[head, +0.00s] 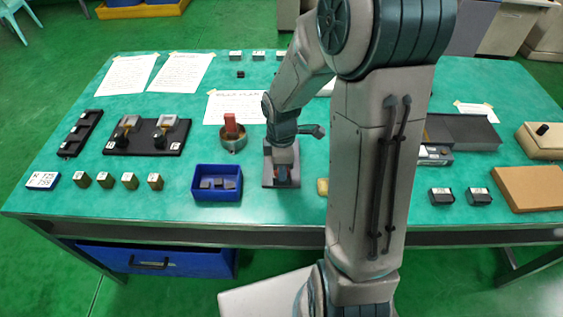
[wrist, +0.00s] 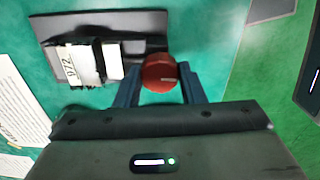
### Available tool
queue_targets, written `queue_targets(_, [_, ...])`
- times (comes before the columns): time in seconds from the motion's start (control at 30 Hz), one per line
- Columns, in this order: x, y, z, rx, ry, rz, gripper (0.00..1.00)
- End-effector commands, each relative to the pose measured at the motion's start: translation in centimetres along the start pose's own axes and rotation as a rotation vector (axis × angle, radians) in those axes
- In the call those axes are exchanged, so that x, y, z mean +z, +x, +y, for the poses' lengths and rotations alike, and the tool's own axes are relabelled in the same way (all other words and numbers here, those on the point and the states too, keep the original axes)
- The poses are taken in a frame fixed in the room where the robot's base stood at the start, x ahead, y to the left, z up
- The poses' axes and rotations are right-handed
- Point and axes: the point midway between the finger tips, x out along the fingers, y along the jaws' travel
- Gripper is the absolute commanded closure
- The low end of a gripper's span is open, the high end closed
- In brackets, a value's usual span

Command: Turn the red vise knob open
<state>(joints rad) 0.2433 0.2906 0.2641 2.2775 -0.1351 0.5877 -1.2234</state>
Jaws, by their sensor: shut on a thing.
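The red vise knob (wrist: 159,73) shows in the wrist view as a round red cap at the near end of a small vise (wrist: 92,62). The vise has pale jaws with a label and sits on a dark base plate (wrist: 140,22). My gripper (wrist: 160,82) has its two blue fingers on either side of the knob and is shut on it. My arm and gripper hide most of the vise and the knob there.
A blue bin (head: 217,194) with dark blocks stands left of the vise. A black plate with two clamps (head: 146,138) lies further left. Papers lie at the back. The table's front edge is close.

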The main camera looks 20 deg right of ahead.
Motion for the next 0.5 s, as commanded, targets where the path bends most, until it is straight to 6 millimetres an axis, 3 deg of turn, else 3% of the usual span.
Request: queue_targets(0.5, [0.06,-0.09,0.12,0.003,-0.085,-0.001,0.87])
